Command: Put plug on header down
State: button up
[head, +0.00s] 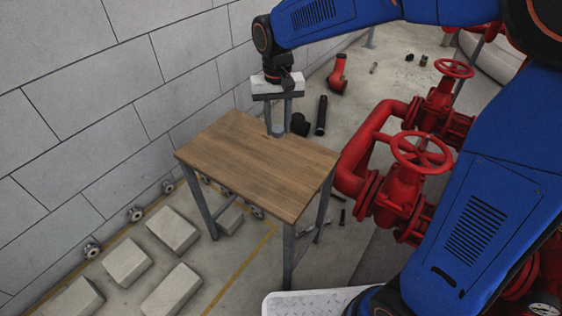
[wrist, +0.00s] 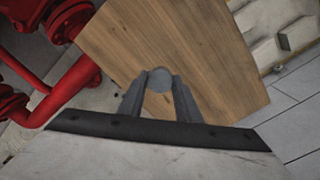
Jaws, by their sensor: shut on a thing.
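My gripper (head: 276,132) points down over the back part of the wooden table. It is shut on a small grey round plug (wrist: 159,80), seen between the two fingertips in the wrist view. In the head view the plug (head: 279,124) shows as a pale grey piece low between the fingers. I cannot tell whether it touches the tabletop or hangs just above it. Red pipework with handwheel valves (head: 421,152) stands right of the table, apart from my gripper; it also shows at upper left in the wrist view (wrist: 70,22). I cannot tell which part is the header.
The wooden table (head: 255,165) has a bare top. A grey block wall (head: 110,90) runs along the left. Several pale blocks (head: 126,262) lie on the floor at lower left. A red pipe elbow (head: 338,75) and a black pipe (head: 321,115) lie behind the table.

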jog(key=s+r, duration=0.1)
jog(key=s, duration=0.2)
send_near(277, 164)
jog(key=shift+w+f, duration=0.1)
jog(key=shift+f, duration=2.8)
jog(key=shift+f, duration=0.15)
jog(key=o, duration=1.1)
jog(key=shift+o, duration=0.2)
notch_tip(277, 164, up, 12)
